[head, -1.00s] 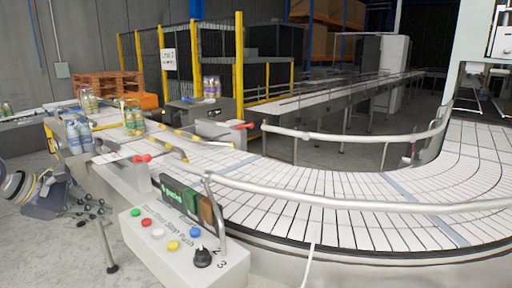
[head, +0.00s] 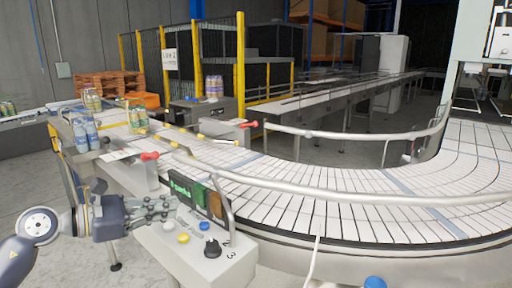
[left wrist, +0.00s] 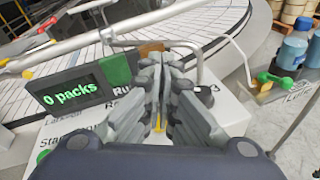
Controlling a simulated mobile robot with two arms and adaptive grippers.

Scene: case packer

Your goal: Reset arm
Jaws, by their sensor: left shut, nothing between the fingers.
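My left gripper (head: 158,209) is shut and empty over the left end of the white control box (head: 185,258). It hides the left part of the box top, and I cannot tell whether it touches the box. A yellow button (head: 183,238), a blue button (head: 204,226) and a black knob (head: 212,248) show beside it. In the left wrist view the dark fingers (left wrist: 160,100) point at the box, with the display (left wrist: 70,97) reading "0 packs" to their left. My right gripper is not in view.
A curved white conveyor (head: 330,190) with metal rails runs behind the box and to the right. Blue-capped bottles (head: 85,134) stand on the line at the left. A red-handled lever (head: 149,156) is near the gripper. Open floor lies at lower left.

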